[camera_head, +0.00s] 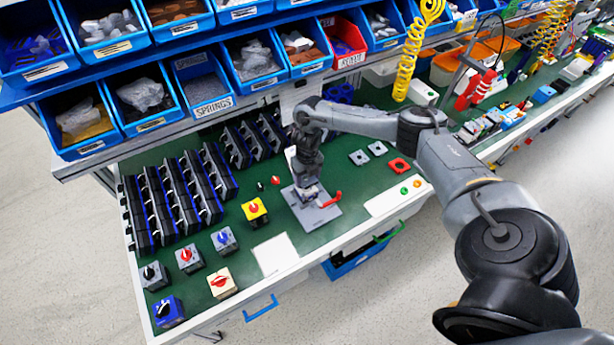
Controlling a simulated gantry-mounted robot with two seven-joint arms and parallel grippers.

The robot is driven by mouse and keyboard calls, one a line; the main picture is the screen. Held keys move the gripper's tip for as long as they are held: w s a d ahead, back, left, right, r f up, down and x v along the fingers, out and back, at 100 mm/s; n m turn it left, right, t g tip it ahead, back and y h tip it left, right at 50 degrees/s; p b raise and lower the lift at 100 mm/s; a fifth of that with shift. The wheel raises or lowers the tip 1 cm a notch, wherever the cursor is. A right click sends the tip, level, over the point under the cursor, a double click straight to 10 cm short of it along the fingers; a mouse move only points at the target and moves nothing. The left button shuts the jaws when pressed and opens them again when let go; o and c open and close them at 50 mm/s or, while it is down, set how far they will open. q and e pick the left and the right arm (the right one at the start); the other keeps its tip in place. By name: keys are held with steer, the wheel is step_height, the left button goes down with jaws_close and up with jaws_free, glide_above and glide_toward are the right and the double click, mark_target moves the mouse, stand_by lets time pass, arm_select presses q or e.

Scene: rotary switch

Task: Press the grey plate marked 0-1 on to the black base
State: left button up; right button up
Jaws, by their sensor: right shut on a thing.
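My right gripper (308,187) points down over a grey fixture plate (322,218) with a red lever (331,199) at its right. It is shut on a small, greyish thing at the fixture, which looks like the grey plate. The 0-1 mark is too small to read. The black base is hidden or too small to make out under the gripper. Two loose grey square plates (359,157) (377,148) lie on the green mat to the right. My left gripper is out of view.
Finished rotary switches, such as a yellow one (254,211) and a blue one (168,311), stand at the left front. Racks of black parts (172,200) stand behind them. A red square plate (399,165) lies at right. Blue bins (196,85) line the back. A white sheet (275,255) lies at the front.

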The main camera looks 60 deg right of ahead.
steer(key=shift+f, duration=0.15)
steer(key=shift+f+b, duration=0.4)
steer(key=shift+f+b, duration=0.55)
steer(key=shift+f, duration=0.2)
steer(key=shift+f+b, duration=0.55)
steer(key=shift+f, duration=0.15)
steer(key=shift+r, duration=0.1)
steer(key=o, duration=1.1)
